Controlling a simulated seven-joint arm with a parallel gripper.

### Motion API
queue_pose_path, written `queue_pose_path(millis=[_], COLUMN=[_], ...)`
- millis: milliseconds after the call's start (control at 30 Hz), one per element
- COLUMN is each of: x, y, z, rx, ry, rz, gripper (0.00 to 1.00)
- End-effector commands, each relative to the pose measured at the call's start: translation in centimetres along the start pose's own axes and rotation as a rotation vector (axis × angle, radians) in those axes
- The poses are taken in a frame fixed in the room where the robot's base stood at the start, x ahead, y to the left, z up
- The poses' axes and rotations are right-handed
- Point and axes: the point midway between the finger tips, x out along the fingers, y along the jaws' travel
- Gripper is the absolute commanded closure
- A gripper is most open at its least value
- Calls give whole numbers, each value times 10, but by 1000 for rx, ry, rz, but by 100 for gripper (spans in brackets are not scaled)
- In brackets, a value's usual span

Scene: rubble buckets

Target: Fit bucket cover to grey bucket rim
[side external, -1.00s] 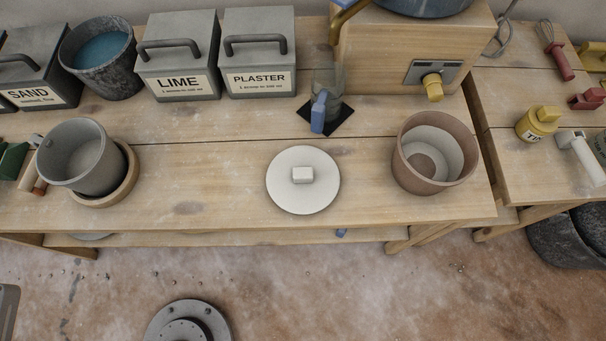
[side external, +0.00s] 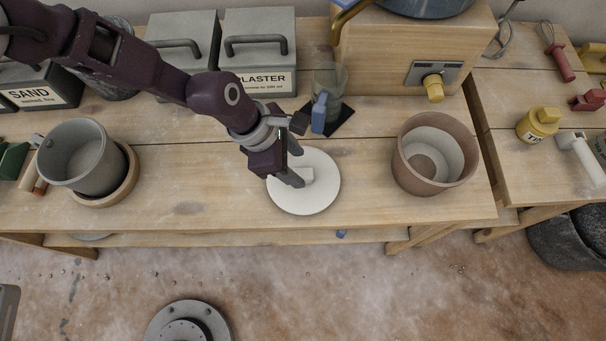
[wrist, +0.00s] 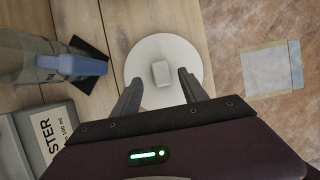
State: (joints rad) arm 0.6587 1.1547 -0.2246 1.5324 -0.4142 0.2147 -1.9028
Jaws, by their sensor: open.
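The white round bucket cover (side external: 312,198) lies flat on the wooden bench, its small block handle (wrist: 161,73) at its centre. My gripper (side external: 296,167) is just above the cover, close to the handle. In the wrist view my gripper (wrist: 158,85) is open, with one finger on each side of the handle and a gap to both; I cannot tell how high the tips are. The grey bucket (side external: 78,160) is at the left of the bench, tilted in a wooden ring (side external: 130,185), with its mouth open.
A brown pot (side external: 409,176) with a pale inside stands right of the cover. A glass jar (side external: 330,80) and a blue item (side external: 319,113) are behind my gripper. Grey bins, including PLASTER (side external: 262,80), line the back. The bench between bucket and cover is clear.

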Motion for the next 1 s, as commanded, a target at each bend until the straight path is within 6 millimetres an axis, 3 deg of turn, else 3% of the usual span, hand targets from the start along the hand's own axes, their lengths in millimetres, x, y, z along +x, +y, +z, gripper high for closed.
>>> queue_pose_path(millis=[167,400,667,1000], x=[29,32,32,28], y=[-2,-2,-2,-2], z=[-1,-1,-1,1], rx=[1,2,2,4], ry=[1,1,1,0], rz=[-2,-1,-1,0], gripper=[49,49,98,100])
